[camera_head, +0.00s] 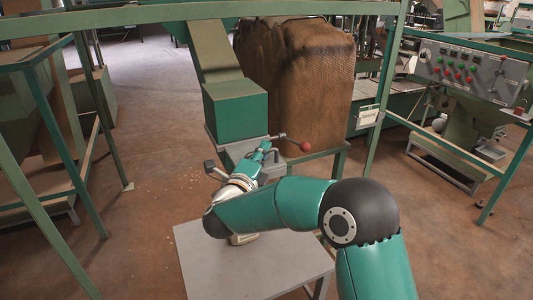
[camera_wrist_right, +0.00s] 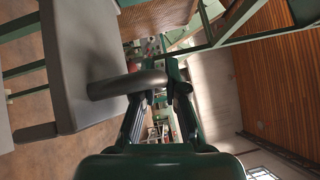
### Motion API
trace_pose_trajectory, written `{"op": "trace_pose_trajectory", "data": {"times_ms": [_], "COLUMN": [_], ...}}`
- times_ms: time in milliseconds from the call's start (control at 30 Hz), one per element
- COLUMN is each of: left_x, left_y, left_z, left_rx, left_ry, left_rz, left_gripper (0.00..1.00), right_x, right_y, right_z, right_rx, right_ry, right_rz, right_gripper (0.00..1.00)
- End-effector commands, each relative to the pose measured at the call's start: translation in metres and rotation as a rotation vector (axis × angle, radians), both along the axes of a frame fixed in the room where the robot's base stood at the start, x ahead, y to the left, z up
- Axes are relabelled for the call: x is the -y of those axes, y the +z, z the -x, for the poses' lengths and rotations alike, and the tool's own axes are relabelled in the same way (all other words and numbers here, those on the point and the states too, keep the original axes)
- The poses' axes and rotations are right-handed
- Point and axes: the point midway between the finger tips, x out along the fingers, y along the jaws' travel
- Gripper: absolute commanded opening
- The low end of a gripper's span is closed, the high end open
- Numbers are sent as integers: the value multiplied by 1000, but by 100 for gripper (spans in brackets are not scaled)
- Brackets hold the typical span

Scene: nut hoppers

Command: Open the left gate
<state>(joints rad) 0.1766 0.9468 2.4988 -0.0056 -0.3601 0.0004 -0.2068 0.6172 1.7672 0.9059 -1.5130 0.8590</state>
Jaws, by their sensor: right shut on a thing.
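The gate's grey housing (camera_head: 212,136) sits under a green chute box (camera_head: 235,108). A rod ending in a red ball (camera_head: 305,147) sticks out on its right, and a small dark block (camera_head: 210,165) shows on its left. My right gripper (camera_head: 265,147) is at the front of the housing. In the right wrist view, my right gripper (camera_wrist_right: 160,95) is shut on a dark grey bar handle (camera_wrist_right: 115,87) that comes out of a grey plate (camera_wrist_right: 75,70). The gate's opening is hidden, so I cannot tell how far it stands open. My left gripper is not in view.
A grey table (camera_head: 225,275) stands below my right arm. A large brown sack (camera_head: 305,80) stands behind the gate. Green frame posts (camera_head: 385,90) and a top rail (camera_head: 130,18) surround the area. A control panel (camera_head: 470,70) is at the right. The floor at the left is mostly clear.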

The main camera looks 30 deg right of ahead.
Motion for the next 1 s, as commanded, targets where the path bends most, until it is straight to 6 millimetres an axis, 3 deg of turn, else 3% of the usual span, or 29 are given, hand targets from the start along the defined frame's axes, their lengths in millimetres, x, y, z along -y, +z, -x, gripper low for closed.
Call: {"op": "trace_pose_trajectory", "data": {"times_ms": [100, 133, 200, 633, 1000], "left_x": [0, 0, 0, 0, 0], "left_y": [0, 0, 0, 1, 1], "left_z": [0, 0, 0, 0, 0], "left_rx": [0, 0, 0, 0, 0], "left_ry": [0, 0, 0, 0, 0], "left_rz": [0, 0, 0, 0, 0], "left_gripper": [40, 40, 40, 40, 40], "right_x": [-3, -3, -3, -9, -60], "right_y": [-5, -5, -5, -4, -13], "right_z": [-1, -2, -2, 4, 45], "right_rx": [-13, -13, -13, -7, -10], "right_ry": [9, 10, 10, 7, 13], "right_rz": [-3, -3, -3, -1, 0], "right_gripper": [0, 12, 23, 23, 23]}}
